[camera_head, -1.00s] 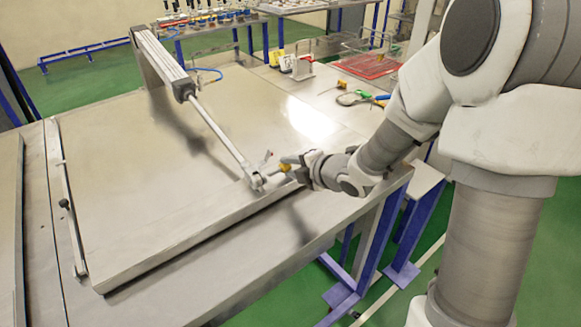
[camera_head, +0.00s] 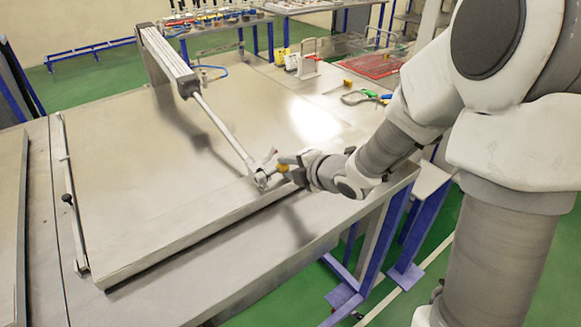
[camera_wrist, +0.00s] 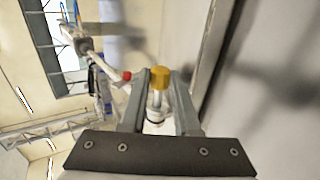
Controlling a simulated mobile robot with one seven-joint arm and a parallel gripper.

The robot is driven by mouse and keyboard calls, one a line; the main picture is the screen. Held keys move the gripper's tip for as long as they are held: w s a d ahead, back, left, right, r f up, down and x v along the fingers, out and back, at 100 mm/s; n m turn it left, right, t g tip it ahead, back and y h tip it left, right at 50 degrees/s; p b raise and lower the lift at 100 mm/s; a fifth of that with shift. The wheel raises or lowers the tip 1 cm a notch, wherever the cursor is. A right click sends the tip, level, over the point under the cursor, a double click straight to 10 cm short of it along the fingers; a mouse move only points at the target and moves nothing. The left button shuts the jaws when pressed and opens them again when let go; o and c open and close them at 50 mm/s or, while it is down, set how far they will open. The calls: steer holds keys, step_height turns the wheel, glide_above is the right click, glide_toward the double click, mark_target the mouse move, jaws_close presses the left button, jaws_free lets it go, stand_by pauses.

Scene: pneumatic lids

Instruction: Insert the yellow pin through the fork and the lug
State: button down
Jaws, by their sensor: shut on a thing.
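My gripper (camera_wrist: 160,85) is shut on the yellow pin, with one finger on each side of it. The pin's yellow head (camera_wrist: 159,77) shows at the fingertips in the wrist view, with a pale metal shaft below it. In the head view the yellow pin (camera_head: 283,168) sits at my gripper's tip (camera_head: 290,167). The fork (camera_head: 262,180), at the end of the cylinder's rod, is just left of the pin, near the lid's front edge. The lug is too small to make out apart from the fork. I cannot tell whether the pin is in the holes.
The cylinder (camera_head: 165,60) and its rod (camera_head: 222,130) slope across the big metal lid (camera_head: 150,200). A prop bar (camera_head: 70,198) lies along the lid's left side. Pliers (camera_head: 365,97) and a red tray (camera_head: 374,66) are at the back right.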

steer(key=shift+s+a+b, duration=0.8)
steer(key=shift+a+b, duration=0.1)
steer(key=shift+a, duration=0.25)
steer(key=c, duration=0.7)
jaws_free()
steer(key=shift+o, duration=0.7)
steer(key=shift+f, duration=0.15)
steer(key=shift+s+d+f, duration=0.1)
